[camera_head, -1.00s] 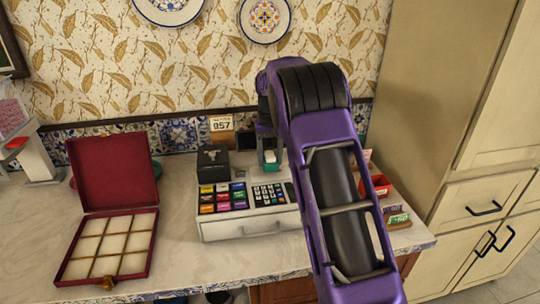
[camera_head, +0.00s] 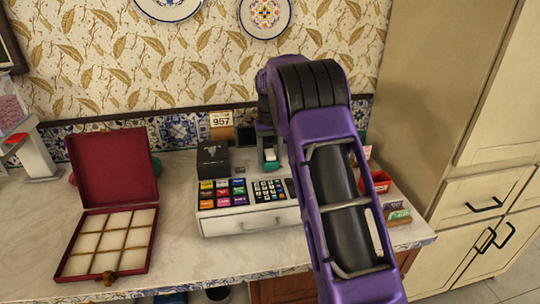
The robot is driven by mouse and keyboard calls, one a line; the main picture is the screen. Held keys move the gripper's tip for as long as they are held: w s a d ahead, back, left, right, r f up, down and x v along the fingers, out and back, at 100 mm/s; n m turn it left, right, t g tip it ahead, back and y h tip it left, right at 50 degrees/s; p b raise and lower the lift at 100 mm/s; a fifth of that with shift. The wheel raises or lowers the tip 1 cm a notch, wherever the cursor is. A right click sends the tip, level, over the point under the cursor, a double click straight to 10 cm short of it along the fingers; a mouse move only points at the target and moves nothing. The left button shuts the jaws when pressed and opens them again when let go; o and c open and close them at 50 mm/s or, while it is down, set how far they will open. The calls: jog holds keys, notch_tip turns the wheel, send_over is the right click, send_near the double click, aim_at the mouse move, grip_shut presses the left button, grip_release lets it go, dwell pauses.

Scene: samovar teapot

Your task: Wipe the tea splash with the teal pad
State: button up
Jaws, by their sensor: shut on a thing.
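My gripper (camera_head: 269,151) points down behind the cash register, partly hidden by my own purple arm. It is shut on a small teal thing with a white patch, which looks like the teal pad (camera_head: 271,166). The pad shows just beyond the register's keys; whether it touches a surface cannot be told. I cannot make out the tea splash.
A cash register (camera_head: 249,224) stands in front of the gripper, with a black box (camera_head: 213,160) to its left. An open red box (camera_head: 148,247) with pale compartments lies at left on the counter (camera_head: 185,215). A red container (camera_head: 376,183) stands right of my arm.

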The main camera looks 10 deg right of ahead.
aim_at(282, 166)
jog(key=shift+f, duration=0.55)
jog(key=shift+d, duration=0.1)
jog(key=shift+d+r, duration=0.1)
jog(key=shift+d, duration=1.85)
jog(key=shift+a, duration=0.15)
